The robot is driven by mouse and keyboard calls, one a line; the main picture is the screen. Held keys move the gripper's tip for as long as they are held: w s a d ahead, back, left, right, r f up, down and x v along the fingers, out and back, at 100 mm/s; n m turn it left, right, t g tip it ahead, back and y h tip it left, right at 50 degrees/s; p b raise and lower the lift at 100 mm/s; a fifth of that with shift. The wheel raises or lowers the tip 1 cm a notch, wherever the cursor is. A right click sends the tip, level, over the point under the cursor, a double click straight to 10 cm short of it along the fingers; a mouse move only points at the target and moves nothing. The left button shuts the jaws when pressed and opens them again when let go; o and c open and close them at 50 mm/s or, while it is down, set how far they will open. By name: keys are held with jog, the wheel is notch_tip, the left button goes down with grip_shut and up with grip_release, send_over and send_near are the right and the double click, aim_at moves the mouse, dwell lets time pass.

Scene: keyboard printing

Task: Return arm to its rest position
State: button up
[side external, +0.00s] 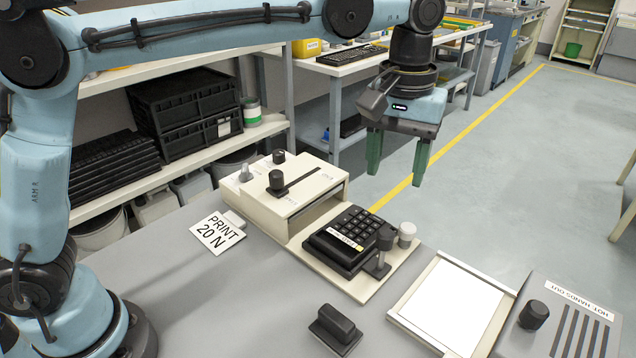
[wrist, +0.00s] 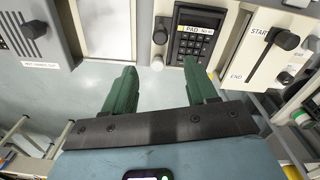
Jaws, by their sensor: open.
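My gripper (side external: 396,160) hangs in the air beyond the far edge of the bench, above and behind the black keypad (side external: 346,238). Its two green fingers point down and stand apart, with nothing between them. In the wrist view my gripper (wrist: 162,80) is also open and empty. The wrist view shows the keypad (wrist: 195,38), labelled PAD, ahead of the fingers. My blue arm reaches from the left of the side view across the top to the gripper.
A cream slider box (side external: 283,190) stands beside the keypad. A PRINT 20 N card (side external: 217,233), a black-handled block (side external: 335,328), a white tray (side external: 452,305) and a grey HOT HANDS OUT unit (side external: 560,320) occupy the grey bench (side external: 185,290). Shelves with black crates (side external: 185,105) stand behind.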

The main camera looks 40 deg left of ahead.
jog(key=s+a+f+m+t, duration=0.1)
jog(key=s+a+f+t, duration=0.2)
jog(key=s+a, duration=0.3)
jog(key=s+a+f+m+t, duration=0.2)
jog(key=s+a+f+t, duration=0.2)
jog(key=a, duration=1)
jog(key=s, duration=0.3)
jog(key=shift+f, duration=0.35)
